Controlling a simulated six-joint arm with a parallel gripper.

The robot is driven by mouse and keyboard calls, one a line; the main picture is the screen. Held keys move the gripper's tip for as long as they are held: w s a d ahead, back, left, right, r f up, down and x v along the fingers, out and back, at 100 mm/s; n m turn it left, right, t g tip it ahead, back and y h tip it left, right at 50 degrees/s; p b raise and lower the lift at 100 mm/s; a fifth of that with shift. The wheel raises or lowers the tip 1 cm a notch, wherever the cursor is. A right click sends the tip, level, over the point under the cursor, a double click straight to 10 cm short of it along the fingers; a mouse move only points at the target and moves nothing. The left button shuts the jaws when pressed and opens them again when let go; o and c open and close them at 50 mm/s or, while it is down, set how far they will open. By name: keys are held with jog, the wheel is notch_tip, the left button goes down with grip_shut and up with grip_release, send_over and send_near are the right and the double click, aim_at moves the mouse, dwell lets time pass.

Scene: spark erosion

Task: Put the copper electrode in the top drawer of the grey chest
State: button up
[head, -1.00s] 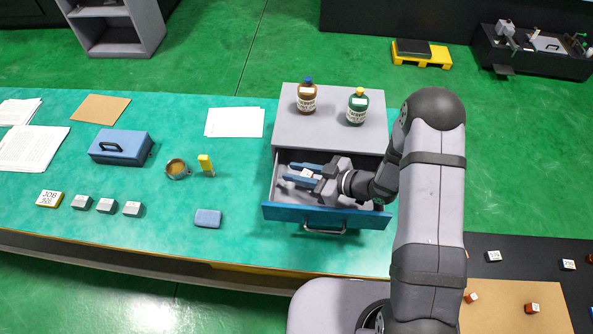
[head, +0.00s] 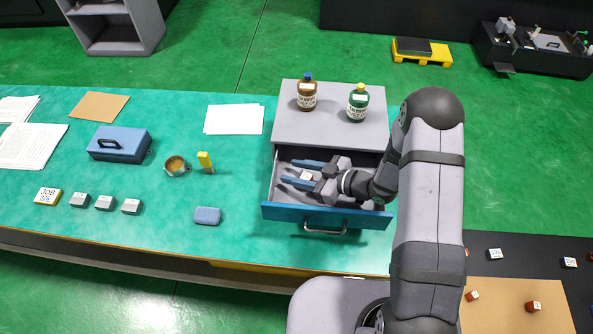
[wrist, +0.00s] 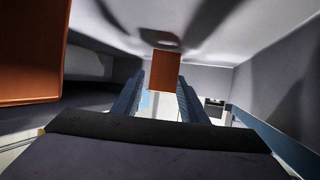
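The copper electrode (head: 307,176), a small block with a white label on top, is inside the open top drawer (head: 283,192) of the grey chest (head: 330,127). My gripper (head: 294,171) reaches into the drawer from the right, with its blue fingers apart on either side of the electrode. In the wrist view, the orange-brown electrode (wrist: 165,72) shows between the fingertips, with a gap at the left finger. Its underside is hidden, so I cannot tell whether it touches the drawer floor.
A brown bottle (head: 307,94) and a green bottle (head: 357,104) stand on the chest. The drawer's blue front (head: 290,214) stands below my wrist. A large orange-brown surface (wrist: 33,50) fills the wrist view's left; I cannot tell what it is. A blue block (head: 207,215) lies left of the drawer.

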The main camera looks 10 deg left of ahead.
aim_at(311, 177)
jog(key=shift+r, duration=0.1)
jog(key=shift+r+p, duration=0.8)
jog(key=b+v, duration=0.1)
jog(key=v, duration=0.1)
jog(key=b+v, duration=0.1)
jog(key=v, duration=0.1)
jog(key=shift+d+f+b, duration=0.25)
jog(key=shift+d+b, duration=0.05)
jog(key=shift+d, duration=0.15)
notch_tip(311, 177, up, 7)
jog(key=b, duration=0.1)
jog(key=shift+s+r, duration=0.2)
